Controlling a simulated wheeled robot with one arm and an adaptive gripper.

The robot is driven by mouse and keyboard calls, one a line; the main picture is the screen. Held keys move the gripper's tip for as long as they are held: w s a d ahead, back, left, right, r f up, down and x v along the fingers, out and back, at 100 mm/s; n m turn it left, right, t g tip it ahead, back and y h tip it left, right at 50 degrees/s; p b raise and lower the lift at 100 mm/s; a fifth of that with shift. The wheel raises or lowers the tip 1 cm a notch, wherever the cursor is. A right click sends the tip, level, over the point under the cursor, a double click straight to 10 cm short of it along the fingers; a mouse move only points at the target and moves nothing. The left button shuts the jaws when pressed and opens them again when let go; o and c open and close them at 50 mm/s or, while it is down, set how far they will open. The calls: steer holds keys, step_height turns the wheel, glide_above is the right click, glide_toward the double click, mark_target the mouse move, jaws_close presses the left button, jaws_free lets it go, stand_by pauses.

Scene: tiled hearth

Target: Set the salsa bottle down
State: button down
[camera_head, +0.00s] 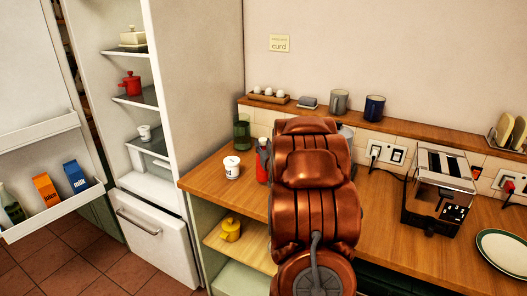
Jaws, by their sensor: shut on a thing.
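The salsa bottle (261,173) is red and looks upright over the left part of the wooden counter (215,178), just right of a white cup-like container (232,167). My gripper (265,155) shows only as a small grey part against the bottle, and it is shut on it. My copper-coloured arm hides the rest of the gripper and the bottle's right side. I cannot tell whether the bottle's base touches the counter.
A green glass jar (242,133) stands behind the white container. A toaster (440,187) and a plate (503,252) are to the right. The fridge (150,100) stands open at left. A yellow pot (230,230) sits on the shelf below. The counter's front left is clear.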

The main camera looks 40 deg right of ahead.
steer(key=shift+f+p, duration=0.45)
steer(key=shift+f, duration=0.85)
steer(key=shift+f, duration=0.2)
steer(key=c, duration=0.9)
jaws_free()
